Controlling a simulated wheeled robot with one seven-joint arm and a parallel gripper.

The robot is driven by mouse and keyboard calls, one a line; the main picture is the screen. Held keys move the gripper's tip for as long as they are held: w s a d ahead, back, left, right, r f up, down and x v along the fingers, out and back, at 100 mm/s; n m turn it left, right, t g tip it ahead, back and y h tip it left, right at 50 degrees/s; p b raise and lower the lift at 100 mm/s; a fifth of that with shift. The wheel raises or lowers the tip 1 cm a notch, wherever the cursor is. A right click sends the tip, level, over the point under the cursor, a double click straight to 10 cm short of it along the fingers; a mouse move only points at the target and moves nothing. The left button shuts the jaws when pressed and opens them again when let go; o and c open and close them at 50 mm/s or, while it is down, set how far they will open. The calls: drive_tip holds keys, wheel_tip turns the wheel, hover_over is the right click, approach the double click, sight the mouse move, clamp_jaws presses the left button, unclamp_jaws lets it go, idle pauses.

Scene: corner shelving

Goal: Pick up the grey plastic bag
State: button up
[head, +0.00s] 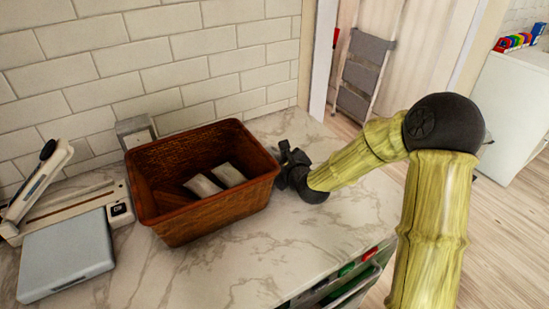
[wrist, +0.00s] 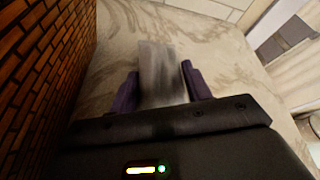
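A grey, partly see-through flat piece (wrist: 162,72), which looks like the grey plastic bag, shows between my fingers in the wrist view. It lies over or on the pale counter; I cannot tell its height. My gripper (wrist: 160,85) has its two purple fingers set well apart on either side of it. I cannot tell whether they touch it. In the head view my gripper (head: 286,158) is just outside the right wall of the brown wicker basket (head: 215,218), and the grey piece is not visible there. Two pale packets (head: 216,180) lie inside the basket.
The basket wall (wrist: 45,80) stands close on the left in the wrist view. A grey flat box (head: 66,255) and a white device (head: 75,208) sit left of the basket. The marble counter (head: 250,265) is clear in front. A tiled wall (head: 170,60) runs behind.

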wheel_tip(320, 180, up, 28)
drive_tip(key=p, duration=0.3)
drive_tip(key=shift+p, duration=0.35)
drive_tip(key=shift+d, duration=0.1)
idle(0.4)
